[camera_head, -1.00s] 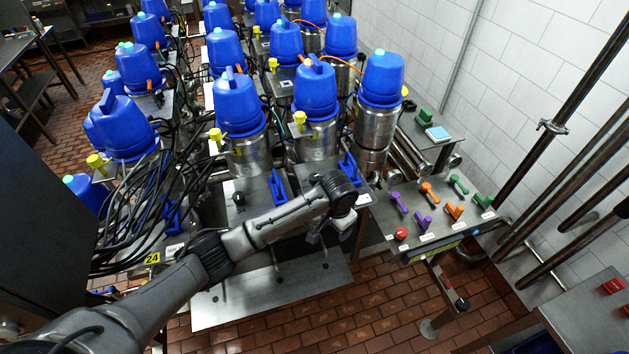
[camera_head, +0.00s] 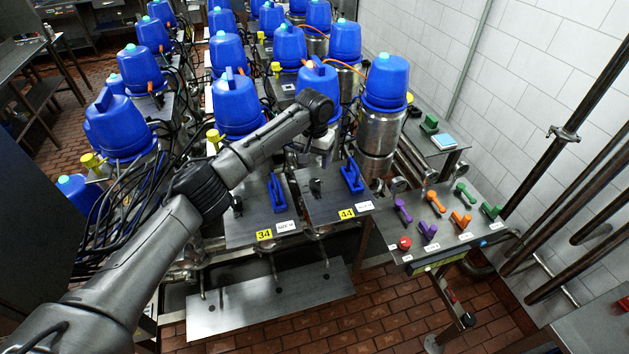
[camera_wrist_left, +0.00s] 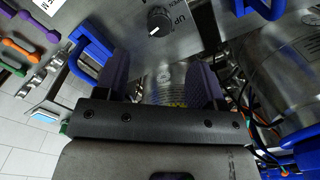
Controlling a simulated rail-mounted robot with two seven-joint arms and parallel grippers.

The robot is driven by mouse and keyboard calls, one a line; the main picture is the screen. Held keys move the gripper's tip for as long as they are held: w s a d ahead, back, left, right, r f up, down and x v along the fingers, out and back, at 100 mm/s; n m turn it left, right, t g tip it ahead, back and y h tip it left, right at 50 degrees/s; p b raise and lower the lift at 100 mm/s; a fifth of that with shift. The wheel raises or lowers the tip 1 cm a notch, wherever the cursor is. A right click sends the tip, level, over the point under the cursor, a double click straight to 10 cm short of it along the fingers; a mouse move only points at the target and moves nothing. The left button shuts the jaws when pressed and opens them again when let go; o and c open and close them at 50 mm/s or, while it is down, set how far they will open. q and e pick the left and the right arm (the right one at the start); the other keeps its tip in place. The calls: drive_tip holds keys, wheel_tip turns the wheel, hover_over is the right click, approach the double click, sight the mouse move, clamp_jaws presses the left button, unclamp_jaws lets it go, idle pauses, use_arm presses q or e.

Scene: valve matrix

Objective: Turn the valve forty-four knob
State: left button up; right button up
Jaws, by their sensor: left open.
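The valve forty-four panel (camera_head: 330,205) bears a yellow 44 label (camera_head: 347,213) at its front edge. Its small black knob (camera_head: 316,187) stands on the panel, left of a blue handle (camera_head: 352,176). In the left wrist view the knob (camera_wrist_left: 160,20) is black and round with a white pointer mark, beside "UP" lettering. My left gripper (camera_head: 322,158) is behind and above the knob, apart from it. In the left wrist view the two dark purple fingers (camera_wrist_left: 160,78) are spread, with nothing held between them. My right gripper is not in view.
The neighbouring panel with a yellow 34 label (camera_head: 264,235) has its own blue handle (camera_head: 277,193). Blue-topped steel cylinders (camera_head: 382,110) stand close behind. A side table with coloured handles (camera_head: 432,203) and a red button (camera_head: 405,243) is on the right.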

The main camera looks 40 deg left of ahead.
sight(314, 182)
use_arm(q)
wheel_tip(314, 182, down, 10)
drive_tip(key=shift+r+p, duration=0.15)
drive_tip(key=shift+p, duration=0.25)
drive_tip(key=shift+c, duration=0.2)
drive_tip(key=c, duration=0.9)
